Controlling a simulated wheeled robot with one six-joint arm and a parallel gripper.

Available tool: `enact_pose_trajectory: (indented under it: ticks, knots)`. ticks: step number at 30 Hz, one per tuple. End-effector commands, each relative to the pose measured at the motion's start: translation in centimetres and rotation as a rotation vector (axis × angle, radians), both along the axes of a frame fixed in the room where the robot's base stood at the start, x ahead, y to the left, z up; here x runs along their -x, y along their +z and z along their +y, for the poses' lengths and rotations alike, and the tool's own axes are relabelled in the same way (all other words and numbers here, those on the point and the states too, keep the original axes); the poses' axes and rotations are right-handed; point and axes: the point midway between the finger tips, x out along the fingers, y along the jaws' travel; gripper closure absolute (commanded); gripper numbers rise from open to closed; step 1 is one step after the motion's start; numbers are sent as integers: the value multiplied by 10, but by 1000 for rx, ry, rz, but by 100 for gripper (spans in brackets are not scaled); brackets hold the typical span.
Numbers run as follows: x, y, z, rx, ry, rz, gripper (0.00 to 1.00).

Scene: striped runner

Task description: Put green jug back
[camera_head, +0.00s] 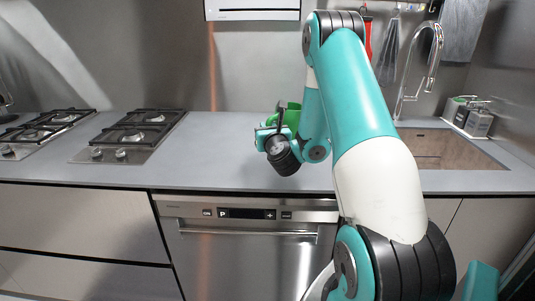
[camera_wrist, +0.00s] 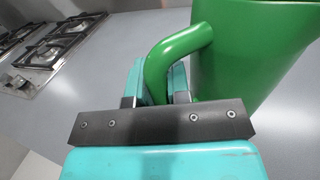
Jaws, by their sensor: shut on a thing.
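The green jug (camera_head: 293,113) is at the countertop behind my gripper in the head view, mostly hidden by my gripper and arm. In the wrist view the jug (camera_wrist: 253,48) fills the upper right, and its curved handle (camera_wrist: 180,46) comes down between my two fingers. My gripper (camera_wrist: 158,84) is shut on the handle. In the head view my gripper (camera_head: 272,127) is small and partly covers the jug. The jug's base is hidden, so I cannot tell whether it touches the counter.
The grey countertop (camera_head: 222,150) is clear around the jug. Gas hobs (camera_head: 135,135) lie to the left. A dishwasher (camera_head: 250,255) is below the counter.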

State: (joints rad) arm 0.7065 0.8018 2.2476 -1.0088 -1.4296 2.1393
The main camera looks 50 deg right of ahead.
Motion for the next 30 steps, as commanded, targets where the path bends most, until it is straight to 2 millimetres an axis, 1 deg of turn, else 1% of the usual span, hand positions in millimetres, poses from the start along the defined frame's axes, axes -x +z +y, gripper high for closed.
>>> enact_pose_trajectory:
  ticks: [5, 9, 12, 20, 25, 26, 27, 28, 29, 30]
  knots:
    - [0, -12, 0, 2, 0, 0, 100]
    - [0, -34, 0, 2, 0, 0, 100]
    - [0, -46, 0, 2, 0, 0, 100]
    - [0, -43, 0, 1, 0, -1, 100]
    - [0, -49, 0, 1, 0, 0, 100]
    - [0, -48, 0, 1, 0, 1, 78]
    - [0, -47, 0, 1, 0, 1, 69]
    - [0, -47, 0, 1, 0, 1, 62]
    - [0, -47, 0, 1, 0, 1, 57]
    - [0, -47, 0, 1, 0, 1, 57]
